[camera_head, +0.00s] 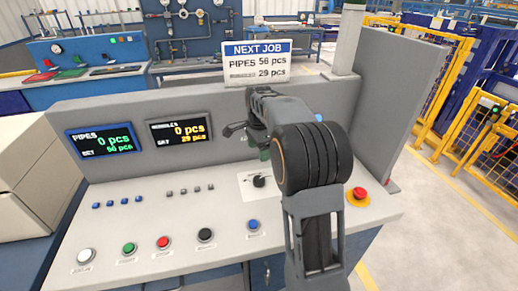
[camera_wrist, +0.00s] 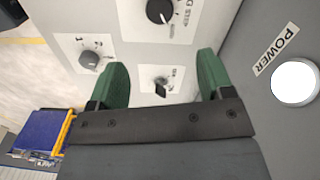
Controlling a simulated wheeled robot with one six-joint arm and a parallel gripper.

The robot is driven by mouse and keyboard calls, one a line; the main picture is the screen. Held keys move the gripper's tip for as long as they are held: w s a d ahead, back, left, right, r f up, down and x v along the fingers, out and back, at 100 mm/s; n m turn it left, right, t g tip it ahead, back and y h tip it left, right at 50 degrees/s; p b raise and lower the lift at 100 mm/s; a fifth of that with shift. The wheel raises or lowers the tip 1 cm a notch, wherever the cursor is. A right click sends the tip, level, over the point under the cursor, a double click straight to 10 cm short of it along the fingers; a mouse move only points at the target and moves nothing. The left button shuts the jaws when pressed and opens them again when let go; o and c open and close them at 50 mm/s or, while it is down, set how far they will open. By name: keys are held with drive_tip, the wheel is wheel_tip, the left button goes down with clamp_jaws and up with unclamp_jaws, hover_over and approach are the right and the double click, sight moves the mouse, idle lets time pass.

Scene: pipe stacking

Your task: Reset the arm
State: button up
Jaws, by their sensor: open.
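My gripper (camera_wrist: 163,78) is open, with its two green fingers apart and nothing held between them. In the wrist view a small black switch (camera_wrist: 161,88) on a white plate shows between the fingers, on the grey panel. I cannot tell whether the fingers touch the panel. In the head view my dark grey arm reaches forward over the control console (camera_head: 200,215), and its thick joint hides most of the gripper. Only a bit of green finger (camera_head: 264,154) shows, above a black knob (camera_head: 259,181).
The console carries a pipes display (camera_head: 103,141), a second display (camera_head: 179,130), a row of round buttons including a red one (camera_head: 163,242), and an emergency stop (camera_head: 359,194) right of my arm. A "NEXT JOB" sign (camera_head: 257,63) stands behind. A yellow fence (camera_head: 450,90) is at right.

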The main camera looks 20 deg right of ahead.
idle(0.3)
drive_tip(key=s+a+n+t, duration=0.2)
drive_tip(key=s+a+n, duration=0.3)
drive_tip(key=s+n, duration=0.3)
drive_tip(key=s+a+n+t, duration=0.2)
drive_tip(key=s+a+n, duration=0.3)
drive_tip(key=s+n, duration=0.4)
drive_tip(key=s, duration=0.5)
drive_tip(key=shift+a+f, duration=0.3)
drive_tip(key=shift+a, duration=0.05)
